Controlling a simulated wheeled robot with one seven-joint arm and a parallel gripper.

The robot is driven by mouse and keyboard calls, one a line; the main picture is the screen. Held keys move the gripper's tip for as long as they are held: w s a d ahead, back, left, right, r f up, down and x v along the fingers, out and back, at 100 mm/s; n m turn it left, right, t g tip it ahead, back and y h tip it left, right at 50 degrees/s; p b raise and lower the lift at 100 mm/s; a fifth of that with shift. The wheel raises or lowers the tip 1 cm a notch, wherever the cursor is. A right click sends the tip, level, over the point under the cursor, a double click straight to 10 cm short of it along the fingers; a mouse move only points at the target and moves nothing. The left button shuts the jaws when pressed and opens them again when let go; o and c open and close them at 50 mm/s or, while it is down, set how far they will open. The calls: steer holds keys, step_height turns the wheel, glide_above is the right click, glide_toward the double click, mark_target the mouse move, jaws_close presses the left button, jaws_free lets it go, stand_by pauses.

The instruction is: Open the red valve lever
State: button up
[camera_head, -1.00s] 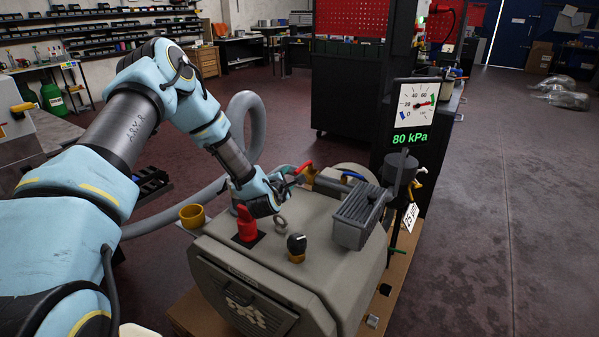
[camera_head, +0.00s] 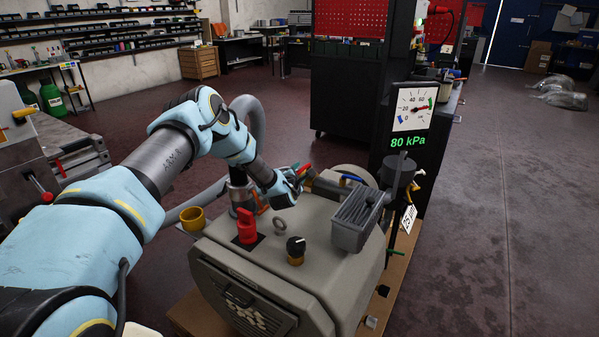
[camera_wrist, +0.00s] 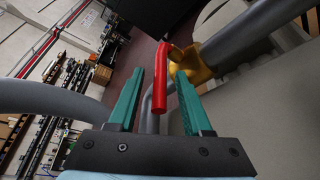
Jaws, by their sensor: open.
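The red valve lever (camera_wrist: 160,82) lies between the two green fingers of my open gripper (camera_wrist: 161,72) in the wrist view. There is a visible gap on each side of it. The lever joins a yellow valve body (camera_wrist: 193,66) on a grey pipe. In the head view the red lever (camera_head: 305,168) shows small, just beyond the end of my gripper (camera_head: 298,176), at the back of the beige pump. How deep the lever sits between the fingers is hard to tell.
The beige pump (camera_head: 280,262) carries a red switch (camera_head: 246,226), a black knob (camera_head: 296,246) and a grey finned box (camera_head: 358,217). A blue lever (camera_head: 353,178) is right of the red one. A gauge (camera_head: 413,108) reads 80 kPa. A grey hose (camera_head: 253,115) curves behind my arm.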

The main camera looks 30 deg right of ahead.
steer(key=shift+d, duration=0.1)
jaws_close()
stand_by(0.4)
steer(key=shift+w+f, duration=0.1)
stand_by(1.0)
